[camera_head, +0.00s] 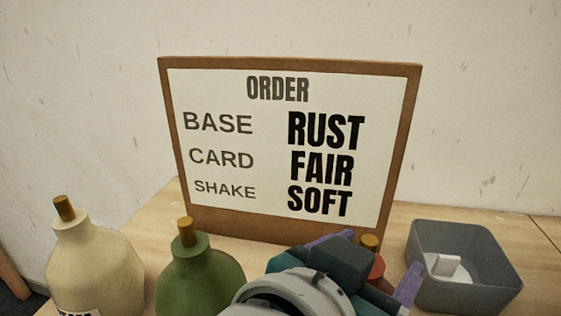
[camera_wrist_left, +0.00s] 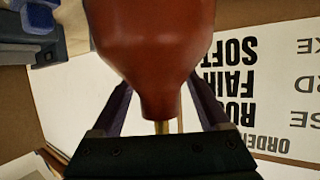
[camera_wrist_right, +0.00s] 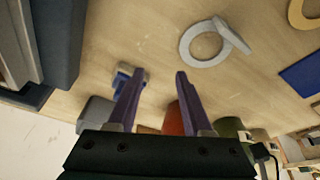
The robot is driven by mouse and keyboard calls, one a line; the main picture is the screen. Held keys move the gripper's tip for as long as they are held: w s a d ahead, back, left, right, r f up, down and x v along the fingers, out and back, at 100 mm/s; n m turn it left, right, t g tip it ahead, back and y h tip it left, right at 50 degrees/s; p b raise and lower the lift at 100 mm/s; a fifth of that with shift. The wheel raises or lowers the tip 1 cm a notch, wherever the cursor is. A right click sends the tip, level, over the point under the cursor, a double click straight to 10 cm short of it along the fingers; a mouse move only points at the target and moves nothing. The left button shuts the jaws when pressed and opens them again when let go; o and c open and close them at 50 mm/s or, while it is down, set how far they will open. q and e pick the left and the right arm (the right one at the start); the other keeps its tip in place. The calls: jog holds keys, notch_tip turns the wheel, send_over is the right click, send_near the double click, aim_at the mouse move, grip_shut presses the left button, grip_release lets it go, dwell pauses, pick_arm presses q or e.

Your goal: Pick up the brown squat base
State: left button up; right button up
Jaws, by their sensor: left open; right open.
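The brown squat base (camera_head: 377,270) is reddish brown with a wooden peg on top. In the head view it is mostly hidden behind my left gripper (camera_head: 368,258). In the left wrist view the base (camera_wrist_left: 155,45) fills the upper middle. Its narrow neck lies between the two purple fingers of my left gripper (camera_wrist_left: 162,85), which are open with a gap visible beside the neck. My right gripper (camera_wrist_right: 157,77) is open and empty above the table in the right wrist view. A reddish piece (camera_wrist_right: 173,120) shows beyond its fingers, partly hidden.
A cream base (camera_head: 95,265) and a green base (camera_head: 198,275) stand at left. The order sign (camera_head: 295,225) stands behind. A grey bin (camera_head: 470,297) with a white piece is at right. A grey ring piece (camera_wrist_right: 205,40) and a blue flat piece (camera_wrist_right: 300,75) lie on the table.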

pick_arm(q)
grip_shut()
dwell(0.5)
jog(key=shift+r, duration=0.1)
